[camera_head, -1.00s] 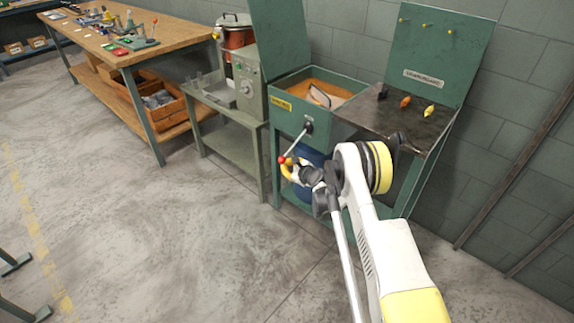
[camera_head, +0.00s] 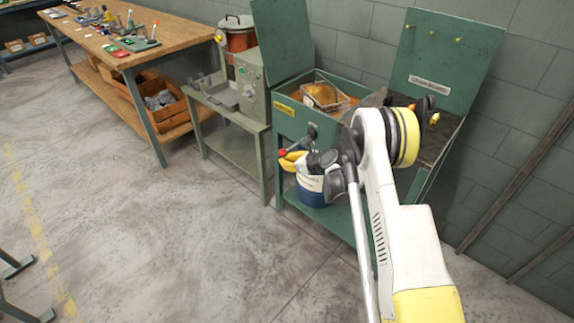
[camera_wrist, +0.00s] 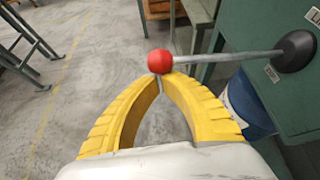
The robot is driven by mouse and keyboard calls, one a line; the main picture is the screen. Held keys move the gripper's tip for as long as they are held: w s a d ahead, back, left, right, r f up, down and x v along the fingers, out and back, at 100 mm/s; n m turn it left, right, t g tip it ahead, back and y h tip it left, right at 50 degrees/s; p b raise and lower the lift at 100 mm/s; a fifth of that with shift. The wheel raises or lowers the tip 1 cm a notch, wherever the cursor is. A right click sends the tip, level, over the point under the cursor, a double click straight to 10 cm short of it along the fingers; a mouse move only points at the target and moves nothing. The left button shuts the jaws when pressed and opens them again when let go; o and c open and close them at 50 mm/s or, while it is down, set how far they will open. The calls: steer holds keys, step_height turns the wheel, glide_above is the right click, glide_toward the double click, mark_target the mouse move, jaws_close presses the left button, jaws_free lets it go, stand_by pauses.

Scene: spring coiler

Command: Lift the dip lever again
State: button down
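The dip lever (camera_head: 296,143) is a thin metal rod with a red ball knob on the front of the green dip station. In the wrist view the red knob (camera_wrist: 160,62) sits right at my fingertips, and the rod runs right, nearly level, to a black round hub (camera_wrist: 296,50). My gripper (camera_wrist: 160,78) has yellow fingers whose tips meet, with no clear gap between them. The knob appears at or just above the tips, not visibly between them. In the head view my gripper (camera_head: 294,161) is just below the knob. A wire basket (camera_head: 325,94) shows raised in the tank (camera_head: 288,104).
A blue and white drum (camera_head: 312,190) stands on the station's lower shelf. My arm hides much of the right-hand top. A grey-green control stand (camera_head: 251,88) is left of the station. The floor in front is clear.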

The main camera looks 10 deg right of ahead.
steer(key=shift+m+g+y, duration=0.5)
steer(key=shift+m+y, duration=0.2)
step_height(320, 180, up, 5)
steer(key=shift+w+f+p, duration=0.1)
steer(key=shift+p, duration=0.4)
steer(key=shift+w+d+r, duration=0.1)
steer(key=shift+d+r, duration=0.05)
steer(key=shift+r, duration=0.35)
steer(key=shift+w+d+r, duration=0.1)
steer(key=shift+r, duration=0.45)
glide_toward(282, 150)
steer(key=s+d+f, duration=0.1)
steer(key=s, duration=0.1)
steer(key=shift+d+f+p, duration=0.15)
steer(key=shift+d+p, duration=0.05)
steer(key=shift+p, duration=0.15)
